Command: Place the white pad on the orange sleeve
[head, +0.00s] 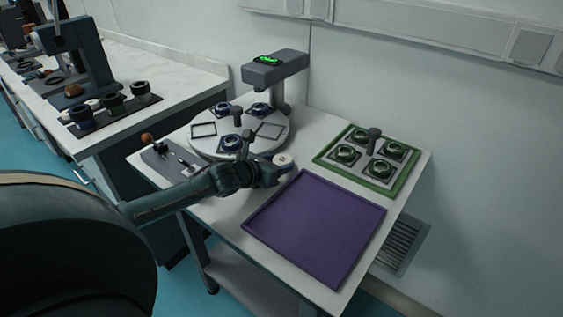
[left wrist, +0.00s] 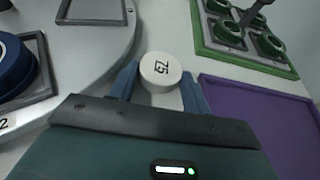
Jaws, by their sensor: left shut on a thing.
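The white pad (left wrist: 161,70) is a short round disc with black marks on its top. It sits between the blue fingers of my left gripper (left wrist: 160,88), which is shut on it. In the head view the pad (head: 282,159) shows at the tip of my left gripper (head: 277,168), over the table between the round turntable and the purple tray. A small orange-brown piece (head: 147,138) stands at the table's left corner, and another (head: 74,90) is on the left bench; I cannot tell whether either is the orange sleeve. My right gripper is out of view.
The turntable (head: 207,149) bears blue rings and empty square frames, with a grey column device (head: 278,75) behind it. A green-rimmed tray (head: 320,158) holds several green rings. The purple tray (head: 315,225) is empty. A dark strip with several ring-shaped parts lies on the left bench (head: 170,72).

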